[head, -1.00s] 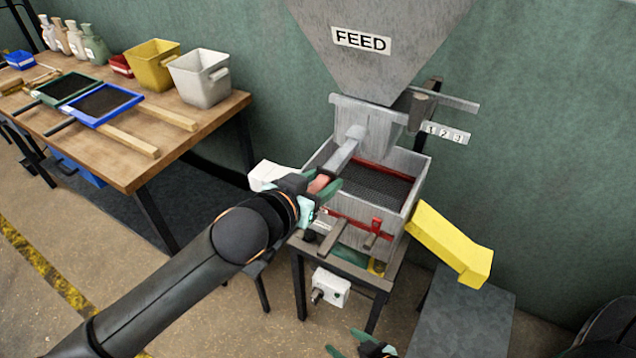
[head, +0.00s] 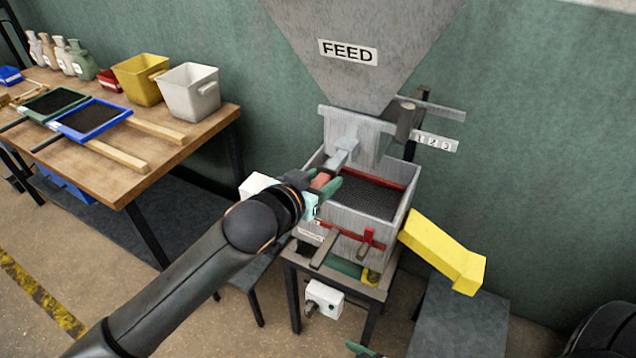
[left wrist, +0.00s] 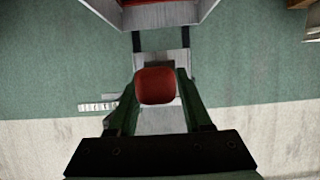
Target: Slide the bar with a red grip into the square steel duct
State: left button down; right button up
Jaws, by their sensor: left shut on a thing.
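My left gripper (head: 325,187) is shut on the red grip (head: 321,179) of the bar. The bar's grey steel part (head: 343,153) points up and away to the front of the square steel duct (head: 372,135) under the hopper. The bar's far end overlaps the duct's face; I cannot tell whether it is inside or how deep. In the left wrist view the red grip (left wrist: 156,86) sits between the two green fingers and hides most of the bar. My right gripper (head: 362,349) shows only as a sliver at the bottom edge.
The grey FEED hopper (head: 370,55) is above the duct. A sieve box (head: 405,200) with dark mesh and red trim is below it, with a yellow chute (head: 440,252) at right. A wooden table (head: 75,160) with bins and trays stands at left.

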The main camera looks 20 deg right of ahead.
aim_at(336, 160)
pick_arm(q)
jog(key=shift+w+d+r+b, duration=0.1)
jog(key=shift+w+d+b, duration=0.3)
jog(key=shift+w+d, duration=0.75)
jog(key=shift+w+d+r+b, duration=0.1)
jog(key=shift+w+d+b, duration=0.25)
jog(key=shift+w+d, duration=0.7)
dwell(1.8)
jog(key=shift+s+d+r, duration=0.15)
jog(key=shift+d, duration=0.3)
jog(key=shift+c, duration=1.6)
grip_release()
jog(key=shift+r, duration=0.15)
jog(key=shift+o, duration=0.3)
jog(key=shift+s+d, duration=0.1)
jog(key=shift+s, duration=0.1)
